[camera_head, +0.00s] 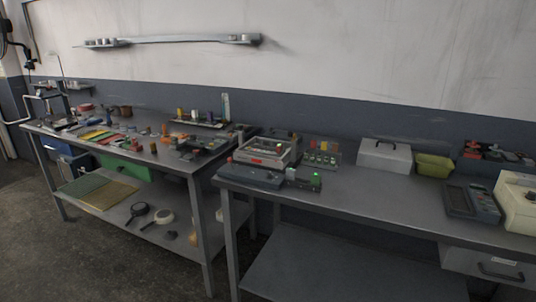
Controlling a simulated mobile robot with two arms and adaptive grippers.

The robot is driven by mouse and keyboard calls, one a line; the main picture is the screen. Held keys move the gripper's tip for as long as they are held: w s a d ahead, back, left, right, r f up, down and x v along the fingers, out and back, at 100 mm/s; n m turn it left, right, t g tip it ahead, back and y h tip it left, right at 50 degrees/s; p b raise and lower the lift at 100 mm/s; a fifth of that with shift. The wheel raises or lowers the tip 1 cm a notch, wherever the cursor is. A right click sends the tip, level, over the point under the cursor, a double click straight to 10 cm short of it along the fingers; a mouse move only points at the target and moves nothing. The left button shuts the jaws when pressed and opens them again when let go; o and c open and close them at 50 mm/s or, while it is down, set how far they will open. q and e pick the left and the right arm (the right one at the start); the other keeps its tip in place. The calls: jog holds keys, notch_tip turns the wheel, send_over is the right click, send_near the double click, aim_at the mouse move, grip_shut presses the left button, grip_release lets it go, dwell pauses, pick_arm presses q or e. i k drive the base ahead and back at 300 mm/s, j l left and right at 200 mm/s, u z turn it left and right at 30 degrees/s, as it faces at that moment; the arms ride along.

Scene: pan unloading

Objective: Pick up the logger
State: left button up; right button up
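Nothing here is clearly marked as the logger. One candidate is a dark boxy device with a green light (308,180) near the front edge of the right workbench. Another is a dark blue-grey handheld-like unit (471,203) lying farther right on the same bench. A flat dark blue-grey device (249,177) lies at that bench's left front corner. Neither of my grippers shows in the head view, so I cannot see either one near these devices.
The right workbench (370,209) has clear room at its front middle. A light box with a handle (384,156), a yellow-green bin (434,166) and a cream instrument (517,203) stand on it. The left workbench (180,172) is cluttered. A pan (139,211) lies on its lower shelf.

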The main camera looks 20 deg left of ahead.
aim_at(257, 149)
jog(key=i+j+z, duration=0.15)
jog(key=j, duration=0.25)
jog(key=j+z, duration=0.1)
jog(key=j, duration=0.35)
jog(key=i+j+z, duration=0.15)
jog(key=j, duration=0.3)
